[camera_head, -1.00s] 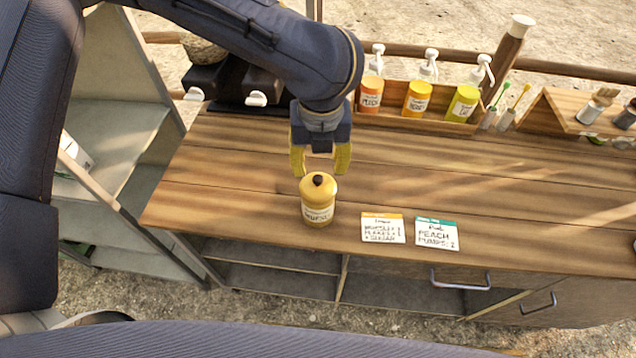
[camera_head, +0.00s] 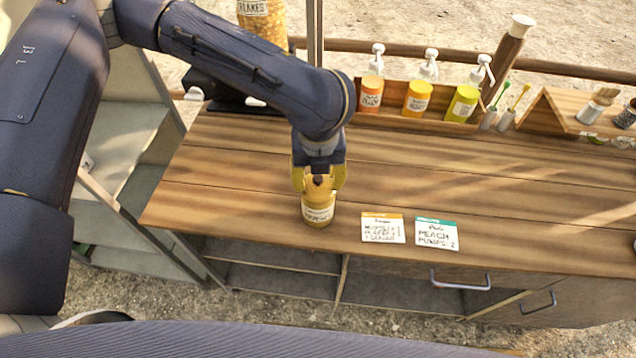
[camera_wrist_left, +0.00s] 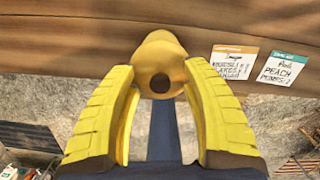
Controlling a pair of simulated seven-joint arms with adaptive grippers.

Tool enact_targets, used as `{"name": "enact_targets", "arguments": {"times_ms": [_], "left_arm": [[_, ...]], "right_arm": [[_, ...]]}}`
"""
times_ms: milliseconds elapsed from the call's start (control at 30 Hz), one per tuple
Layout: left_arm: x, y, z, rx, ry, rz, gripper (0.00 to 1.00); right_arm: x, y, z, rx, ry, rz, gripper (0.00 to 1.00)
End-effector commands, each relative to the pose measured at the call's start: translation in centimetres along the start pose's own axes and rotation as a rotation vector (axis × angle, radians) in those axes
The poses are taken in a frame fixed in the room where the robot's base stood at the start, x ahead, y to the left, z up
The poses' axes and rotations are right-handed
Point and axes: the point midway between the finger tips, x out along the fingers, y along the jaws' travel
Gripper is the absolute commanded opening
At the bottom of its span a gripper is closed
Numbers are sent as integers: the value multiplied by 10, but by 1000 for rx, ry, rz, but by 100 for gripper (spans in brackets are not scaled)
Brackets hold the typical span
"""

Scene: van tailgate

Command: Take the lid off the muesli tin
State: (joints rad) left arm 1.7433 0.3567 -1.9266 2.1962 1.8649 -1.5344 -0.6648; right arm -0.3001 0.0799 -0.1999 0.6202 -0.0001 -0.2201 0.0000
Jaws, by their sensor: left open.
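The muesli tin (camera_head: 318,212) stands upright on the wooden counter, a yellow tin with a white label. Its yellow lid with a dark round knob is on it; the lid (camera_wrist_left: 160,52) and knob (camera_wrist_left: 160,84) show in the left wrist view. My left gripper (camera_head: 319,184) is at the lid from above, with its yellow fingers open on either side of the knob. In the left wrist view my left gripper (camera_wrist_left: 160,95) has a clear gap between each finger and the knob. The fingers partly hide the lid in the head view. My right gripper is not in view.
Two cards, one orange-topped (camera_head: 383,228) and one green-topped (camera_head: 436,234), lie right of the tin. Pump bottles (camera_head: 417,98) stand in a wooden rack behind. A tall container of flakes (camera_head: 263,22) shows at the back. The counter's middle is clear.

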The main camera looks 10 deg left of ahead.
Motion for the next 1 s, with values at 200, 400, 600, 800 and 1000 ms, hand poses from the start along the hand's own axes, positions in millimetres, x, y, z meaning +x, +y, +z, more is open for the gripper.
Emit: {"name": "enact_targets", "arguments": {"times_ms": [200,400,600,800,1000], "left_arm": [[0,0,0,-1,0,0,36],[0,0,0,-1,0,0,13],[0,0,0,-1,0,0,0],[0,0,0,-1,0,0,0],[0,0,0,-1,0,0,0]], "right_arm": [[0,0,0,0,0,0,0],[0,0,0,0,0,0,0],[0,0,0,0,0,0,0],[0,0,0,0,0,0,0],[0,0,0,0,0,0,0]]}}
